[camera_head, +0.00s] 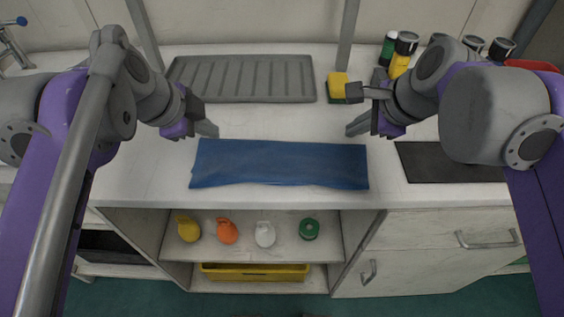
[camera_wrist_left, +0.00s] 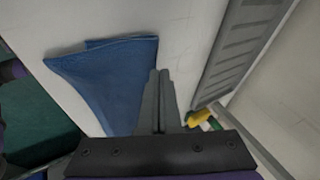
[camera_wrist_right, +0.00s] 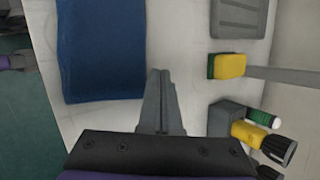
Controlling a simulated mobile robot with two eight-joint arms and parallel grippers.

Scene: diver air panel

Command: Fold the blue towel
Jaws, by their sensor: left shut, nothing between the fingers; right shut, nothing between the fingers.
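The blue towel (camera_head: 280,164) lies on the white counter as a long, wide strip near the front edge, with a slightly uneven lower edge. It also shows in the left wrist view (camera_wrist_left: 112,80) and in the right wrist view (camera_wrist_right: 102,50). My left gripper (camera_head: 212,130) is shut and empty, above the counter by the towel's far left corner. Its closed fingers (camera_wrist_left: 160,75) show beside the towel. My right gripper (camera_head: 350,130) is shut and empty, by the towel's far right corner. Its closed fingers (camera_wrist_right: 158,75) are apart from the towel.
A grey ribbed drainer (camera_head: 242,79) lies behind the towel. A yellow and green sponge (camera_head: 337,86) and several bottles (camera_head: 403,52) stand at the back right. A dark mat (camera_head: 445,163) lies right of the towel. A shelf below holds several small items and a yellow tray (camera_head: 255,272).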

